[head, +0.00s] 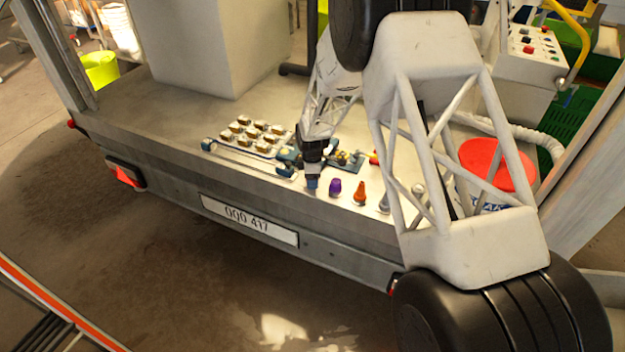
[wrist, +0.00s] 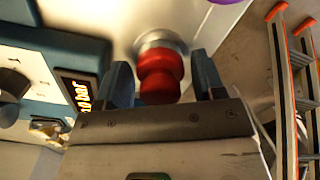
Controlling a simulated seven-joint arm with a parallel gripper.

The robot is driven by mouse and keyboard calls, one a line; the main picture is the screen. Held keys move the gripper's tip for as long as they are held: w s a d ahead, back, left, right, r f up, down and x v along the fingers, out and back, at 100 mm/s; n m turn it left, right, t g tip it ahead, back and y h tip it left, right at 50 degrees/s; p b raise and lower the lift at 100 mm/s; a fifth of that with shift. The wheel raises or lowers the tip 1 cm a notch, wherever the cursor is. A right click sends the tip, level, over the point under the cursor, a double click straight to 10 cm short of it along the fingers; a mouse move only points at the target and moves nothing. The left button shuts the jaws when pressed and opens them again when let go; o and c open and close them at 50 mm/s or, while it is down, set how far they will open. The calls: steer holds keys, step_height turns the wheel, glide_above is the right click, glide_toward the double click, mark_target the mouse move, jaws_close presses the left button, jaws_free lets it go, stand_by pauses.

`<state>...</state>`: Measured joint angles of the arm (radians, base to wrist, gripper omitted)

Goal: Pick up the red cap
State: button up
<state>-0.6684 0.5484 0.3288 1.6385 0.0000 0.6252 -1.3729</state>
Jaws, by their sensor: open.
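The red cap (wrist: 160,75) is a rounded, waisted piece in the wrist view. It sits at a pale round base on the light deck. My gripper (wrist: 163,78) is open, with one dark blue finger on each side of the cap and a visible gap to each.
A purple piece (head: 335,187), an orange piece (head: 359,193) and a grey one (head: 384,203) stand in a row to the right. A panel with several knobs (head: 254,135) lies to the left. A red-lidded bucket (head: 497,165) stands at the right.

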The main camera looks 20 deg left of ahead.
stand_by(0.4)
steer(key=c, duration=0.7)
steer(key=shift+c, duration=0.2)
steer(key=shift+r, duration=0.4)
steer(key=c, duration=0.3)
steer(key=shift+r, duration=0.35)
step_height(320, 180, up, 2)
steer(key=shift+r, duration=0.1)
steer(key=s+d, duration=0.3)
steer(key=s, duration=0.1)
steer(key=s+d+r, duration=0.1)
steer(key=s+d, duration=0.2)
steer(key=s, duration=0.1)
steer(key=s+d, duration=0.3)
steer(key=s, duration=0.1)
steer(key=shift+s+d+r, duration=0.15)
steer(key=shift+s+d, duration=0.2)
steer(key=shift+d, duration=0.05)
